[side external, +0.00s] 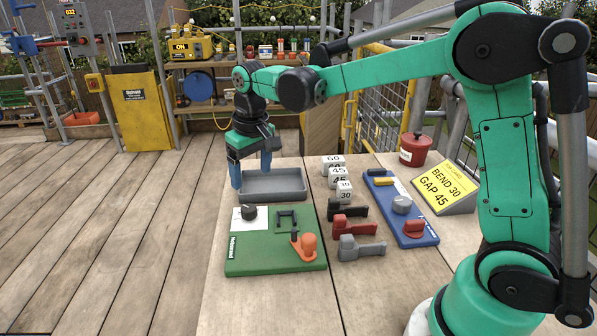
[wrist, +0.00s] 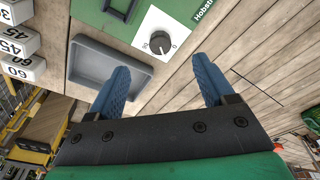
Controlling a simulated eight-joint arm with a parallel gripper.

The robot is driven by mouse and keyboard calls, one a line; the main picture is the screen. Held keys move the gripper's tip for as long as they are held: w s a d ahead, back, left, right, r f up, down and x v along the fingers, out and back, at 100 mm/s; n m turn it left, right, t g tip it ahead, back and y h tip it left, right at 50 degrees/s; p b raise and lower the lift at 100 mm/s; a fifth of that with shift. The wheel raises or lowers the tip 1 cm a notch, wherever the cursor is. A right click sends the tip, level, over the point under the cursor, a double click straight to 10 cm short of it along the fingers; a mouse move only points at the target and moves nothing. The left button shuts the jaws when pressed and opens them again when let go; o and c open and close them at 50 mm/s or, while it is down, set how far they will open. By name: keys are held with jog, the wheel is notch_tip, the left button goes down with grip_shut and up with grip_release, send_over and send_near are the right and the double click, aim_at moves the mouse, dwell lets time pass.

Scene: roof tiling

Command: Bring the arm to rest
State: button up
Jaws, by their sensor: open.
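My gripper (side external: 251,172) hangs from my green arm above the far left part of the table, over the left end of the grey tray (side external: 289,194). Its two blue fingers are apart with nothing between them. In the wrist view my gripper (wrist: 164,88) is also open, and the empty grey tray (wrist: 90,76) lies beside its left finger. My arm is stretched out from its base at the right, bent at the elbow.
A green board (side external: 240,262) with a dial and an orange lever, a blue board (side external: 420,236), white number blocks (side external: 344,190) and several clamp-like pieces (side external: 361,248) stand on the table. A red pot (side external: 415,152) and a yellow sign (side external: 445,188) are near my arm. Open deck lies left.

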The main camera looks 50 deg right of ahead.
jog(key=s+a+r+t, duration=0.1)
jog(key=s+t, duration=0.4)
jog(key=s, duration=0.8)
jog(key=shift+s+n+t, duration=0.2)
jog(key=shift+n+t, duration=0.1)
